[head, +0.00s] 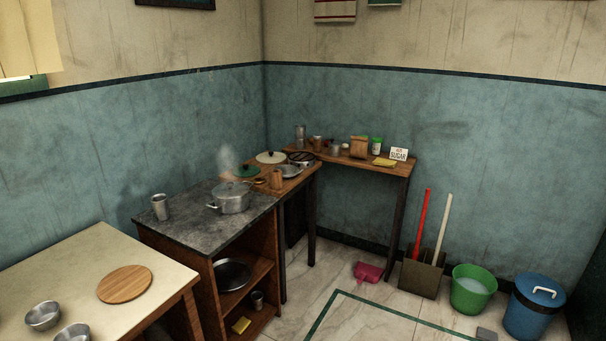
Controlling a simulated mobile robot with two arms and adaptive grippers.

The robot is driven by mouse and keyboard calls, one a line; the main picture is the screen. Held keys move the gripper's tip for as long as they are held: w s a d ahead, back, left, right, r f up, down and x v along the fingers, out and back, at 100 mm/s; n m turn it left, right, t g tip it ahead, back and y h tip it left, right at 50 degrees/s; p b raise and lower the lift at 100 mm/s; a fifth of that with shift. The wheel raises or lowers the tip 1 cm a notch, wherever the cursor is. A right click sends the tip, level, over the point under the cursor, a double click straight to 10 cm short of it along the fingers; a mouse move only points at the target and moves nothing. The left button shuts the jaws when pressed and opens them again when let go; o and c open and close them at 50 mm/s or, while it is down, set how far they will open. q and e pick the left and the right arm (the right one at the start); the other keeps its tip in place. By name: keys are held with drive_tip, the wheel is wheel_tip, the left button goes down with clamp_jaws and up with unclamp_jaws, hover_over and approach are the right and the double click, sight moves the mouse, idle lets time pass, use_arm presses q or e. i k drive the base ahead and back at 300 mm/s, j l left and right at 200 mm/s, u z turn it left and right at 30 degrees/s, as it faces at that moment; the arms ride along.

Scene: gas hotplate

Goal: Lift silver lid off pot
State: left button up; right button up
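A silver pot (232,203) stands on the dark stone top (185,226) of the counter near the middle of the head view. The silver lid (231,188) sits on the pot and covers its opening. Pale steam rises just above the lid. Neither of my grippers shows in the head view.
A metal cup (160,207) stands left of the pot. The wooden table (290,185) behind holds a green lid (247,171), a white lid (270,157) and jars. A cream table (75,260) at the left holds a round board (125,284) and bowls. Green (471,289) and blue (533,306) buckets stand right.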

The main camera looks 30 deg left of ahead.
sight(244, 188)
drive_tip(key=i+u, duration=0.3)
drive_tip(key=i, duration=0.2)
drive_tip(key=i+u, duration=0.3)
drive_tip(key=i, duration=0.2)
drive_tip(key=i+l+u, duration=0.25)
drive_tip(key=i, duration=0.25)
drive_tip(key=i+l+u, duration=0.3)
drive_tip(key=i, duration=0.15)
drive_tip(key=i+j, duration=0.05)
drive_tip(key=j, duration=0.05)
